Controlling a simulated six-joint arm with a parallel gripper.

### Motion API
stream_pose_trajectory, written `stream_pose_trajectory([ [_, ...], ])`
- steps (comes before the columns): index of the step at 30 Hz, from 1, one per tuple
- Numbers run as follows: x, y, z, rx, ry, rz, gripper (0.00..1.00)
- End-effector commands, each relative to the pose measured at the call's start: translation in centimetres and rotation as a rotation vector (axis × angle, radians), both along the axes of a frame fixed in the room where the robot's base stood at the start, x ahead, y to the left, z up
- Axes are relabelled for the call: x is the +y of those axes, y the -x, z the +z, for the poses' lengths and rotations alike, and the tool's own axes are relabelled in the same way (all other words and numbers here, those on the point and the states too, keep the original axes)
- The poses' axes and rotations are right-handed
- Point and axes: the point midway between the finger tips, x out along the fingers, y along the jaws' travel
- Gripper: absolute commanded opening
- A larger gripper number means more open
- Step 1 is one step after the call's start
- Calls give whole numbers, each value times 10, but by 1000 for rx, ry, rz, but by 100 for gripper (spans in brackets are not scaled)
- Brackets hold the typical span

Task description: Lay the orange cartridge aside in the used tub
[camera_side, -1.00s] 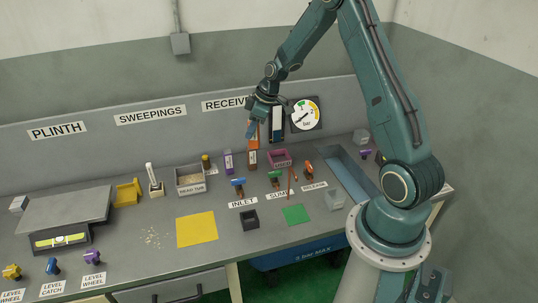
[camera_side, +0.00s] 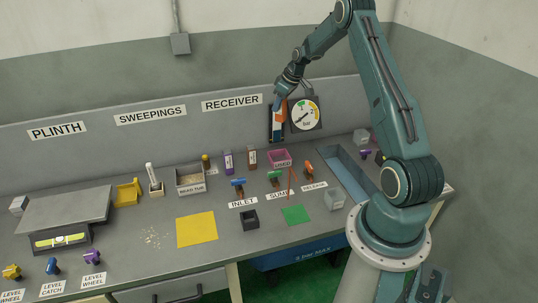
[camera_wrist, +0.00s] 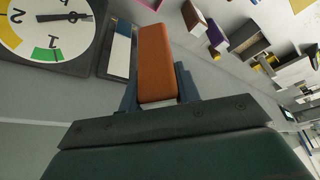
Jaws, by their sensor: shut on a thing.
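My gripper (camera_side: 280,104) is shut on the orange cartridge (camera_side: 283,114) and holds it in the air, in front of the back panel near the gauge. In the wrist view the orange cartridge (camera_wrist: 157,58) sticks out from between the two fingers, its long top face showing. The used tub (camera_side: 280,159) is a small pink open box on the bench, below the gripper in the side view. Its pink rim shows only in part at the top edge of the wrist view (camera_wrist: 150,4). The tub's floor is mostly hidden.
A purple cartridge (camera_side: 228,161) and a brown cartridge (camera_side: 252,158) stand left of the tub. Blue, green and orange valve handles stand in front of it. A round gauge (camera_side: 304,114) and a dark upright panel are on the back wall. A blue-lined trough (camera_side: 348,176) lies to the right.

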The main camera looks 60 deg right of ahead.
Motion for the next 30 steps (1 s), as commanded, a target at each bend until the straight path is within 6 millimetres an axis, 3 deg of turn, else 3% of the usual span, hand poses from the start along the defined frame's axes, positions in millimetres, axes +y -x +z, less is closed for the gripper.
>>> stream_pose_trajectory([
  [8,1,0,-32,2,-3,1,8],
  [24,1,0,-133,1,-1,2,8],
  [30,1,0,-153,0,1,2,8],
])
